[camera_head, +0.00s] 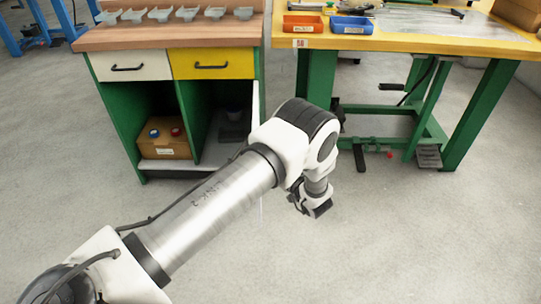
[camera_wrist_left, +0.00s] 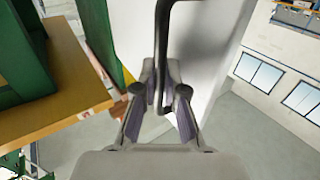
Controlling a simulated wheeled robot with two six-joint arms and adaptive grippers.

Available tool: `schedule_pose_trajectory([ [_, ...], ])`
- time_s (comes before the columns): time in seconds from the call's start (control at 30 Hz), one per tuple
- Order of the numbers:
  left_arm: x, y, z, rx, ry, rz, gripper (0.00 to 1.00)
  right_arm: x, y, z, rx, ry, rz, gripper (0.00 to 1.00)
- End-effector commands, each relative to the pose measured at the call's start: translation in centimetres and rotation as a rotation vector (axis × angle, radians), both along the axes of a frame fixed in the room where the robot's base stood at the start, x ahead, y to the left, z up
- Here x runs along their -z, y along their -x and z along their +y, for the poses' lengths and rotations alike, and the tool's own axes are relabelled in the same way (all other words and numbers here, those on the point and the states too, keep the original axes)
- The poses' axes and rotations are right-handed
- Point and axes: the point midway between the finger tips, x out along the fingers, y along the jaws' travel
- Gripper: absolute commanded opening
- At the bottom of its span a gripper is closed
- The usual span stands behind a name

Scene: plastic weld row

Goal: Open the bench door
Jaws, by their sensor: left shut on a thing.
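The bench has a wooden top (camera_head: 170,35), a white drawer (camera_head: 130,66), a yellow drawer (camera_head: 212,64) and a green body. Its pale door (camera_head: 255,107) shows as a narrow strip at the right side of the right compartment and stands open, swung outward. In the left wrist view the white door panel (camera_wrist_left: 215,45) carries a dark bar handle (camera_wrist_left: 163,40). My left gripper (camera_wrist_left: 160,80) is shut on this handle, one finger on each side. In the head view my arm hides the lower door and the grip. My right gripper is out of view.
A cardboard box (camera_head: 163,142) sits in the left compartment. A yellow-topped table (camera_head: 400,42) with green legs, an orange bin (camera_head: 303,24) and a blue bin (camera_head: 351,25) stands to the right. The floor in front (camera_head: 420,230) is clear.

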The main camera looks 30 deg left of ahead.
Motion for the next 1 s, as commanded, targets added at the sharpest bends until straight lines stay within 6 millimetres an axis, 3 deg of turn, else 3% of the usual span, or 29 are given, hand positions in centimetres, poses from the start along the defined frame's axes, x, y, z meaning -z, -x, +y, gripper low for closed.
schedule_pose_trajectory([
  [0.5,0.03,-0.09,0.05,0.001,0.001,0.0,0.0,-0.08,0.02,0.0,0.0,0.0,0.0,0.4],
  [0.53,0.03,-0.09,0.06,0.001,0.001,0.0,0.2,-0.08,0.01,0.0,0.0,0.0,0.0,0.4],
  [0.57,0.02,-0.09,0.06,0.001,0.001,0.0,0.31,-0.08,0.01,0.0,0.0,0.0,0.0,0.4],
  [0.6,0.02,-0.09,0.06,0.001,0.001,0.0,0.35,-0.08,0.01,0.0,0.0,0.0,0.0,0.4],
  [1.0,-0.01,-0.05,-0.12,0.001,0.0,-0.001,0.35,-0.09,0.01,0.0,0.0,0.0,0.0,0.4],
])
